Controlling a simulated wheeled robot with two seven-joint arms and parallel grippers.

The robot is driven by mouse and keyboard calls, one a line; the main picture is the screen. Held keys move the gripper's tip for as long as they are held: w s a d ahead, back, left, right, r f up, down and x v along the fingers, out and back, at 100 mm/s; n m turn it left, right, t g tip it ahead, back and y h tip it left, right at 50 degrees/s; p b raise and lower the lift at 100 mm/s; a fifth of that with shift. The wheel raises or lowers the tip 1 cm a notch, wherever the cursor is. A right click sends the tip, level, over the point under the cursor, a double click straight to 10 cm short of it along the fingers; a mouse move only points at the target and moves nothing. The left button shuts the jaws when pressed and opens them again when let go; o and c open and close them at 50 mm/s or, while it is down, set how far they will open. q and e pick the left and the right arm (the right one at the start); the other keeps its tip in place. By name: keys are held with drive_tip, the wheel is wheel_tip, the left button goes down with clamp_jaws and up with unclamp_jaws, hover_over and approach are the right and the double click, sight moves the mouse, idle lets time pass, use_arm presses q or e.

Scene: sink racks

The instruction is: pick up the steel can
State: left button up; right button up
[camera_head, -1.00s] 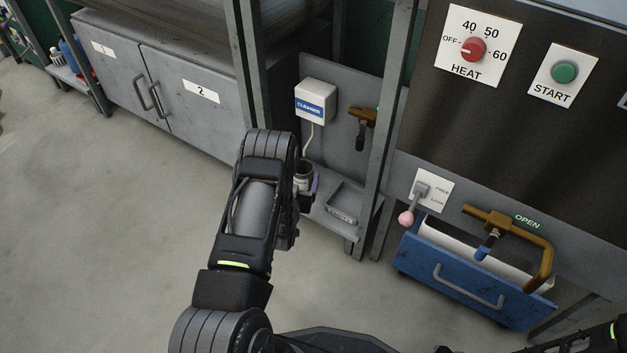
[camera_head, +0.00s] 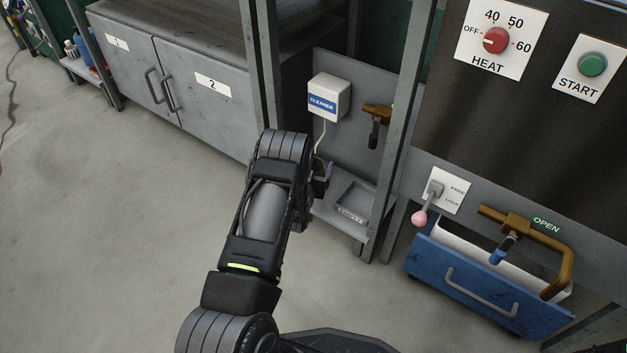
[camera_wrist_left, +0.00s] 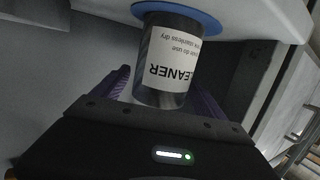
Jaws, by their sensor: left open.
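The steel can (camera_wrist_left: 168,62) is a dark shiny cylinder with a white label whose lettering, ending in "EANER", appears upside down in the left wrist view. A blue disc (camera_wrist_left: 185,16) sits at its upper end in that view. My left gripper (camera_wrist_left: 160,82) is open, with purple fingers on either side of the can; whether they touch it cannot be told. In the head view the can is hidden behind my left arm, and only a bit of purple finger of the left gripper (camera_head: 329,170) shows. My right gripper is not in view.
A low shelf with a metal tray (camera_head: 352,200) lies right of my left gripper. A white CLEANER box (camera_head: 328,97) hangs on the panel above. A steel post (camera_head: 403,120) and a blue drawer (camera_head: 485,285) stand further right. Open floor lies left.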

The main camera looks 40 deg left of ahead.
use_arm(q)
drive_tip(key=shift+x, duration=1.1)
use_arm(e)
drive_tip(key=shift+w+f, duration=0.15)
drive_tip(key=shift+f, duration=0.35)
use_arm(q)
drive_tip(key=shift+c, duration=0.5)
drive_tip(key=c, duration=1.4)
drive_tip(key=shift+r, duration=0.1)
drive_tip(key=shift+c, duration=0.2)
